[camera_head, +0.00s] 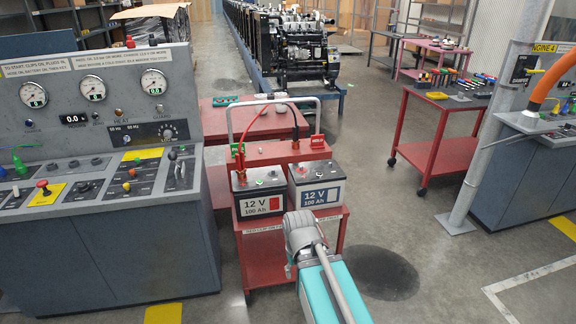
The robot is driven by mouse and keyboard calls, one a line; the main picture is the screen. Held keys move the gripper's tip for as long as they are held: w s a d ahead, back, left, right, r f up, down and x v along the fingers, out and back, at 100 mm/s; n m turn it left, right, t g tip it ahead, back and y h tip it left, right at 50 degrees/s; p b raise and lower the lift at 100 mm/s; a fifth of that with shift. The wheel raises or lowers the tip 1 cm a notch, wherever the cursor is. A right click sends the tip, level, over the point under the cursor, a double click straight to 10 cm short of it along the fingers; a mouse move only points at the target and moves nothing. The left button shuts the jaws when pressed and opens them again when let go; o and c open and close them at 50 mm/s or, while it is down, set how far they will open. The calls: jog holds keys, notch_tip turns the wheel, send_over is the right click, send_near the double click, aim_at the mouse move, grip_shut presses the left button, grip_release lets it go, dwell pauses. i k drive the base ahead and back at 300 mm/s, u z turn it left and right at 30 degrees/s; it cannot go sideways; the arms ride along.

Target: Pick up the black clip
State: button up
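Two 12 V batteries stand side by side on a red cart: the left battery (260,194) and the right battery (316,186). A small dark piece that looks like the black clip (295,143) sits at the end of a dark cable, on the red part of the cart behind the batteries. It is too small to make out its jaws. My gripper's fingers cannot be made out.
The red cart (268,243) has a tall grey handle behind the batteries. A grey control console (95,130) stands close on the left. A red tool trolley (440,155) and a post are on the right. Floor between cart and post is free.

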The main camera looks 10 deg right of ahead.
aim_at(295, 130)
jog(key=z, duration=0.25)
jog(key=i, duration=1.25)
jog(key=u, duration=0.2)
